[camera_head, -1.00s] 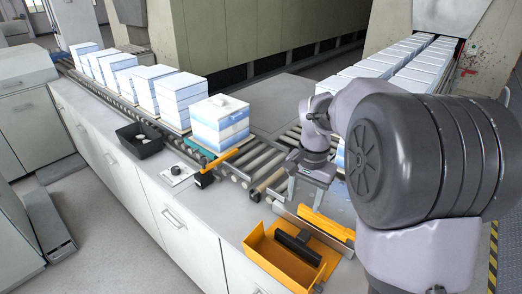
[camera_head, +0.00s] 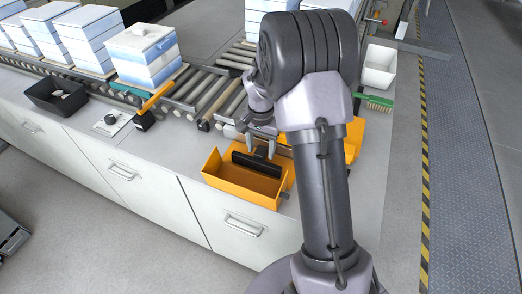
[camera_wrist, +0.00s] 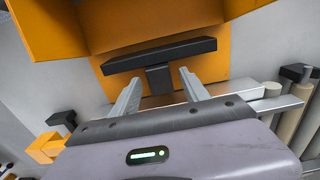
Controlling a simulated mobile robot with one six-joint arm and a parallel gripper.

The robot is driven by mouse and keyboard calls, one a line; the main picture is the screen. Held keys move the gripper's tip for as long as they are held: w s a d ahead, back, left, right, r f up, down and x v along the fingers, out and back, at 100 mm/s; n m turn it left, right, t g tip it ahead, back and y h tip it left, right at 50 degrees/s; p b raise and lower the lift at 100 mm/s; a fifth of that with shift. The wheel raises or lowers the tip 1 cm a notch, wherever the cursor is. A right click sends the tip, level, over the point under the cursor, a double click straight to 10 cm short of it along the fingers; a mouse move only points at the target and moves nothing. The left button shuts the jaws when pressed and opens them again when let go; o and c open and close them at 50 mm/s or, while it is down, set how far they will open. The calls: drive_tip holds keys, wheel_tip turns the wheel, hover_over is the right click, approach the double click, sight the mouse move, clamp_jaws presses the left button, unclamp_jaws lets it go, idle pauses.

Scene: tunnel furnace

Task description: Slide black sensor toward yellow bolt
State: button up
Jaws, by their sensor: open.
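A small black block (camera_head: 143,122), possibly the black sensor, sits at the counter edge of the roller conveyor. A yellow-orange bar (camera_head: 157,97) extends from it across the rollers' edge; I see no clear bolt. Both show at the lower left in the wrist view, the block (camera_wrist: 62,119) and the bar (camera_wrist: 45,148). My gripper (camera_head: 261,148) is open at the back of an orange bin (camera_head: 226,180), well right of the block. A black T-shaped tool (camera_wrist: 160,53) rests in the bin. Its stem appears between my fingers (camera_wrist: 160,76); I cannot tell whether they touch it.
White-and-blue box stacks (camera_head: 142,53) stand on the roller conveyor (camera_head: 205,90). A black tray (camera_head: 56,95) and a small knob panel (camera_head: 110,123) lie on the counter at left. A white bin (camera_head: 379,68) and green brush (camera_head: 374,102) are at the right. Counter between panel and orange bin is clear.

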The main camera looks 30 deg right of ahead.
clamp_jaws()
idle(1.4)
